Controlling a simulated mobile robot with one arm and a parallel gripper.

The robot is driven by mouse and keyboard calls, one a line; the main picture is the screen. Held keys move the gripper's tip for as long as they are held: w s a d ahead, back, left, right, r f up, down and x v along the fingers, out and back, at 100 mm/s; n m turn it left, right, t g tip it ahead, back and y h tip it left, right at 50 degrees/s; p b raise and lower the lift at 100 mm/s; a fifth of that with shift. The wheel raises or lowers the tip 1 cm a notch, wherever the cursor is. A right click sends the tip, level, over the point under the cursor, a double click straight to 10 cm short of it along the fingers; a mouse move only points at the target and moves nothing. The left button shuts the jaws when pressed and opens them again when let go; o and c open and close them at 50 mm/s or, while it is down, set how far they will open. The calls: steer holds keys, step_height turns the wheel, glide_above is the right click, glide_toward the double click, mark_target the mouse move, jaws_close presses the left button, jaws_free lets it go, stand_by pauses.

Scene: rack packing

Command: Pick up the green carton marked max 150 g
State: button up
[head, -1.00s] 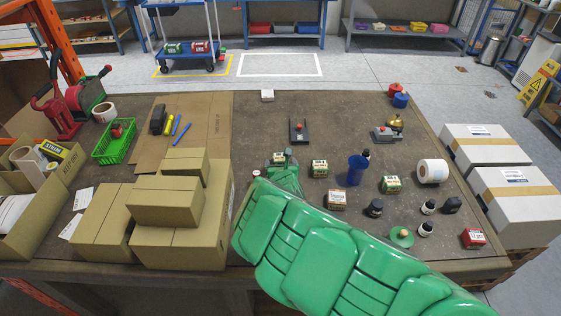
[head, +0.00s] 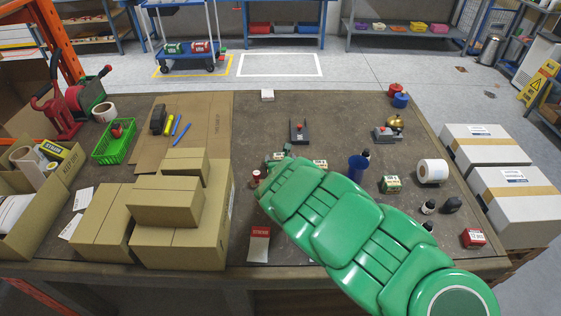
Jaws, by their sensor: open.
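Several small cartons with green sides and pale labels stand on the brown table (head: 330,115). One green carton (head: 391,184) is right of the blue cup. A second green carton (head: 320,163) shows only its top behind my arm. A third green carton (head: 275,157) is partly covered at the arm's far end. The print is too small to read, so I cannot tell which is marked max 150 g. My green arm reaches from the lower right to the table's middle. My gripper is hidden at or under its far end, so I see no fingertips.
A blue cup (head: 357,168), a white roll (head: 433,171), dark bottles (head: 451,205) and a red carton (head: 473,237) stand to the right. Stacked brown boxes (head: 170,205) stand to the left. A red and white card (head: 259,245) lies near the front edge.

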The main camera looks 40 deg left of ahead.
steer(key=shift+w+a, duration=0.15)
steer(key=c, duration=1.1)
steer(key=shift+r, duration=0.15)
